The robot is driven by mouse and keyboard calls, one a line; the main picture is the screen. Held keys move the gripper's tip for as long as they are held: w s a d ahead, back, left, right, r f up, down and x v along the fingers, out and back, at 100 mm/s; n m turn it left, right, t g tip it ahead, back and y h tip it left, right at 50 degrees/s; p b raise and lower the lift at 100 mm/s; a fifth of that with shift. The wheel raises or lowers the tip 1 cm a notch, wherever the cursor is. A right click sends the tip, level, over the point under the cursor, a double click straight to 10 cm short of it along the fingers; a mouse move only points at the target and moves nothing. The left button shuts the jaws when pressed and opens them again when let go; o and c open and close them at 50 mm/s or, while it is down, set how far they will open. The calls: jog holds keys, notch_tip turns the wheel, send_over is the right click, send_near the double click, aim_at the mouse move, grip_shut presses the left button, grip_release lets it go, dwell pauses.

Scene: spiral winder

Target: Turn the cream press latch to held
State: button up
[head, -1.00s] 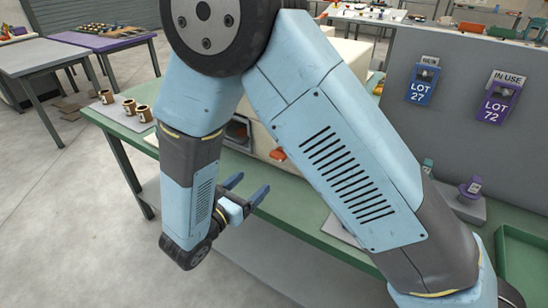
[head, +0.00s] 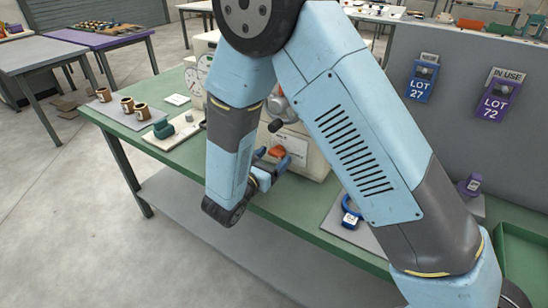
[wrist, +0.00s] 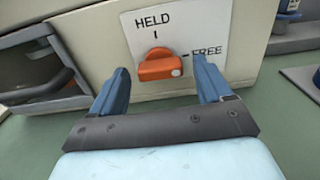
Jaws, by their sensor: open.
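The cream press (head: 318,160) stands on the green table, partly hidden behind my arm in the head view. Its orange latch (head: 277,151) is on the front face, and it also shows in the wrist view (wrist: 157,66). A white plate (wrist: 205,32) behind the latch reads HELD above and FREE to the right. The latch lies roughly level, with its white dot at the right end, toward FREE. My gripper (head: 272,160) is open, one blue finger on each side of the latch in the wrist view (wrist: 160,82). I see no contact between fingers and latch.
Several brown cups (head: 127,105) and a green item (head: 163,128) are on the table at left. A blue ring-shaped item (head: 350,212) lies on a grey mat at right. A grey panel with lot tags (head: 420,85) stands behind. The wrist view shows a dark opening (wrist: 35,75) left of the latch.

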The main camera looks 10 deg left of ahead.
jog(key=shift+w+d, duration=0.15)
jog(key=shift+w, duration=0.25)
jog(key=c, duration=1)
